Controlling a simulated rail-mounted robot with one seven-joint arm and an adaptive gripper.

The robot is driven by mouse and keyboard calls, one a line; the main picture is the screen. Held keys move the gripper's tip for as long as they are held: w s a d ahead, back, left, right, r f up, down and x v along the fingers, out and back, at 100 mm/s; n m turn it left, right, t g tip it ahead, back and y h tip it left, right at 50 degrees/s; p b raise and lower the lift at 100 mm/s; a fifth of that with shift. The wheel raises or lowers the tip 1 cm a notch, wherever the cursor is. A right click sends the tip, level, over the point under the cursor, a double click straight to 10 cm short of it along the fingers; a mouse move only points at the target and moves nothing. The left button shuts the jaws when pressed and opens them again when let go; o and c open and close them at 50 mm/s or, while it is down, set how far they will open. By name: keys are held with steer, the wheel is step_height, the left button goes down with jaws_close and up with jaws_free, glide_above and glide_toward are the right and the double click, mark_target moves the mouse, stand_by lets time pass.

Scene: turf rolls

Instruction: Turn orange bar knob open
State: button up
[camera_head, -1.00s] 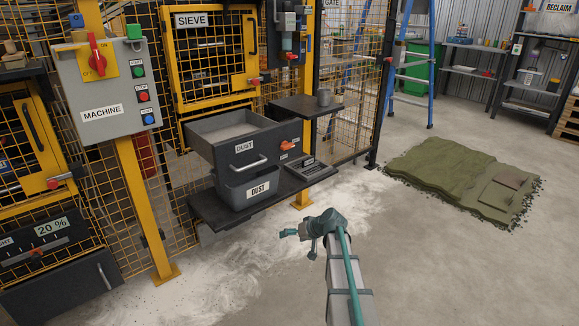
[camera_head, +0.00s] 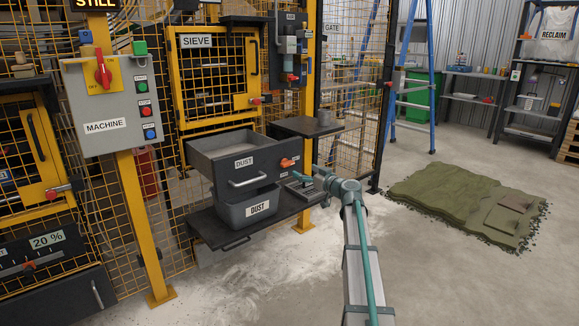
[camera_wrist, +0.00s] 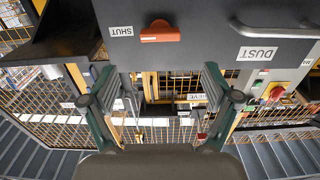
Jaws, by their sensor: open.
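The orange bar knob (camera_head: 288,163) sits on the right end of the dark dust drawer's front (camera_head: 240,172). In the wrist view, the knob (camera_wrist: 160,32) lies with its bar level, beside a SHUT label (camera_wrist: 121,31); the labels there look upside down. My gripper (camera_head: 308,179) is just in front and to the right of the knob in the head view. In the wrist view, my gripper (camera_wrist: 158,85) has its two fingers spread wide with nothing between them. The knob is beyond the fingertips, apart from them and roughly midway between their lines.
A grey dust bin (camera_head: 248,208) stands on a dark shelf (camera_head: 209,228) below the drawer. A yellow mesh fence (camera_head: 350,110) is behind. Open floor lies to the right, around turf (camera_head: 440,195).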

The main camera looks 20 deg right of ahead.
mark_target(289, 164)
steer(key=b+x, duration=0.2)
steer(key=x, duration=0.7)
steer(key=shift+w+f, duration=0.1)
steer(key=shift+w, duration=0.25)
steer(key=c, duration=1.1)
steer(key=shift+c, duration=0.2)
